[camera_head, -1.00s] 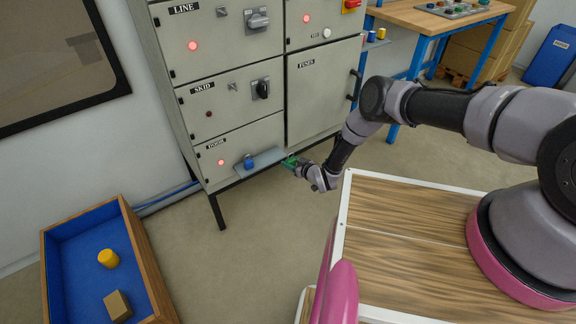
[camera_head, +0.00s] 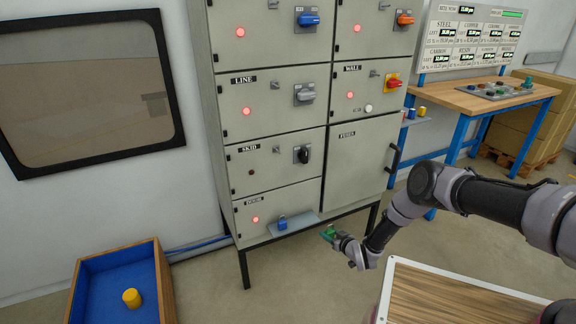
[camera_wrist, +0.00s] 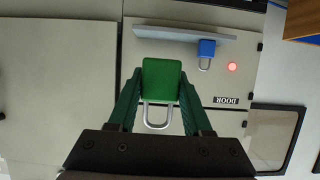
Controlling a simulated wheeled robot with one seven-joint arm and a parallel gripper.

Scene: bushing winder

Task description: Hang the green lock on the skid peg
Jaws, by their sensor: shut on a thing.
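The green lock (camera_wrist: 162,78) is held between the fingers of my gripper (camera_wrist: 160,90), its metal shackle toward the wrist in the wrist view. In the head view the green lock (camera_head: 328,231) and my gripper (camera_head: 334,235) are low, off the right end of the cabinet's small shelf. The SKID panel (camera_head: 262,175) is higher on the cabinet, up and left of my gripper. A small grey fitting (camera_head: 276,150), seemingly the skid peg, sits left of a black rotary handle (camera_head: 302,154). The lock is well apart from it.
A blue lock (camera_head: 282,222) is on the small shelf (camera_head: 303,222) of the DOOR panel; it shows in the wrist view (camera_wrist: 206,48). A blue-lined box (camera_head: 105,292) with a yellow cylinder (camera_head: 132,298) stands lower left. A workbench (camera_head: 480,100) is at right.

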